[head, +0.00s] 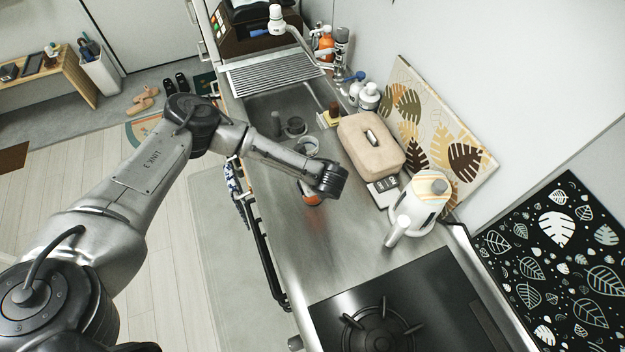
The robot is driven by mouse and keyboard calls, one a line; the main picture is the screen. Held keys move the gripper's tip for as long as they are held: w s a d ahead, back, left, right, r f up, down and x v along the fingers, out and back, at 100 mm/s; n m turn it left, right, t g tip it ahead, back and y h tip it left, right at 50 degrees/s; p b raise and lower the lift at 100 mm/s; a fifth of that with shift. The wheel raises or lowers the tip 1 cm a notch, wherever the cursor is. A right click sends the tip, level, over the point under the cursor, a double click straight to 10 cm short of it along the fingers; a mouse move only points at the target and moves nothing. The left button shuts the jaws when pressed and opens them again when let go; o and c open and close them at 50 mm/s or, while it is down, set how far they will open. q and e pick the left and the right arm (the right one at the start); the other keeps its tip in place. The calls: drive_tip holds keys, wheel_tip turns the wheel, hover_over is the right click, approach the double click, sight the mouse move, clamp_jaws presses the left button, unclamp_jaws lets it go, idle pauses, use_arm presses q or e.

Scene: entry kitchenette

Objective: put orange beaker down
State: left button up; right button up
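The orange beaker (311,198) shows only in part, below and beside the end of my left arm, over the steel counter (345,240). A faint orange reflection lies on the steel in front of it. The beaker looks roughly upright; I cannot tell whether its base touches the counter. My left gripper (318,184) is right at the beaker. Its fingers are hidden by my own wrist, so I cannot see whether they close on the beaker. My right gripper is not in view.
A beige box (370,142) and a white kettle (425,195) stand right of the beaker. The black stove (430,300) is nearer me. The sink (285,103) lies behind, with bottles (369,95) beside it. Bare steel is free between beaker and stove.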

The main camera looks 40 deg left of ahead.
use_arm(q)
drive_tip(key=shift+f, duration=0.1)
drive_tip(key=o, duration=1.2)
drive_tip(key=shift+o, duration=0.2)
drive_tip(key=v, duration=1.2)
drive_tip(key=shift+b, duration=0.45)
drive_tip(key=s+d+f+n+t+h, duration=0.1)
drive_tip(key=s+d+f+n+h, duration=0.25)
drive_tip(key=s+d, duration=0.45)
drive_tip(key=s+d+f+n+h, duration=0.2)
drive_tip(key=s+d+h, duration=0.3)
drive_tip(key=d, duration=0.7)
drive_tip(key=s+a+f+n+y, duration=0.1)
drive_tip(key=s+a+f+n, duration=0.1)
drive_tip(key=s+a+n, duration=0.4)
drive_tip(key=s+a+f+n+y, duration=0.1)
drive_tip(key=s+a+f+n, duration=0.2)
drive_tip(key=s+a+n, duration=0.4)
drive_tip(key=shift+s+a+n, duration=0.15)
drive_tip(key=shift+a+n, duration=0.5)
drive_tip(key=shift+a, duration=0.05)
